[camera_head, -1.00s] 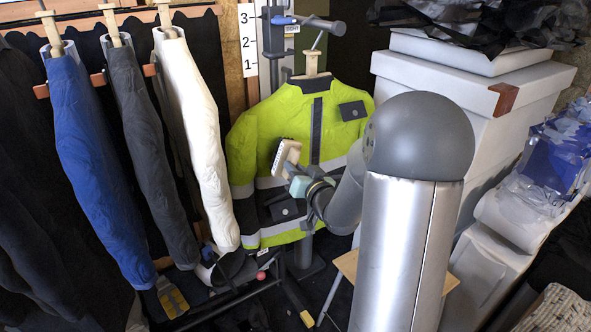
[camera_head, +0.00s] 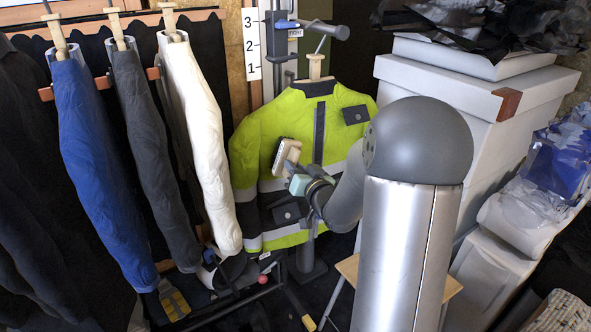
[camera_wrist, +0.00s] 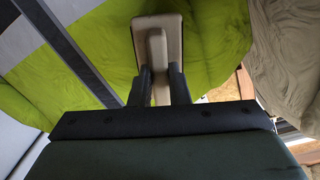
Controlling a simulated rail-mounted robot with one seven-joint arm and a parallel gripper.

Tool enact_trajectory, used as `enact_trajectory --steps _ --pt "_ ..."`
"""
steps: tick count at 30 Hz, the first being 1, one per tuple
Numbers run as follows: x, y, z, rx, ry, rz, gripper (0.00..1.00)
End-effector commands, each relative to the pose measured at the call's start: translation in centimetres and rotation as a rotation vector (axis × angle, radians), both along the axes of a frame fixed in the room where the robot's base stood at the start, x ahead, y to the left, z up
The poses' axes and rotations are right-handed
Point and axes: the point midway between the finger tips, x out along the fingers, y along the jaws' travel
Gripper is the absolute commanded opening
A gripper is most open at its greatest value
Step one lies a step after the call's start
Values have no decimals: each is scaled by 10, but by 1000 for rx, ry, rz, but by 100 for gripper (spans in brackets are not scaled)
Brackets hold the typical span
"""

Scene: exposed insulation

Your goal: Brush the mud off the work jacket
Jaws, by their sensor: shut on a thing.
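The work jacket (camera_head: 300,117) is yellow-green with dark and grey bands and hangs upright on a stand in front of me. It fills much of the wrist view (camera_wrist: 225,50). My gripper (camera_head: 301,178) is in front of the jacket's chest and shut on a brush. The brush (camera_head: 287,157) has a pale block with dark bristles. In the wrist view the brush (camera_wrist: 157,22) stands out beyond the two fingers (camera_wrist: 157,86), its handle between them. I cannot tell whether the bristles touch the jacket. No mud is clearly visible on the parts of the jacket that show.
Blue (camera_head: 97,165), dark grey (camera_head: 147,140) and white (camera_head: 198,140) garments hang at the left, close to the jacket. White boxes (camera_head: 440,95) are stacked at the right. A small wooden stool (camera_head: 349,268) stands below my arm.

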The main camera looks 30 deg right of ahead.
Motion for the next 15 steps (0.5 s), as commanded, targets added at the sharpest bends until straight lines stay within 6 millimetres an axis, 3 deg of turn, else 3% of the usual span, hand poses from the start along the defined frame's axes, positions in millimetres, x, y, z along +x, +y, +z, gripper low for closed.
enact_trajectory --steps 9,15 --pt "-1 -1 32 -2 -1 0 0" --pt "0 0 33 -1 -2 0 0"
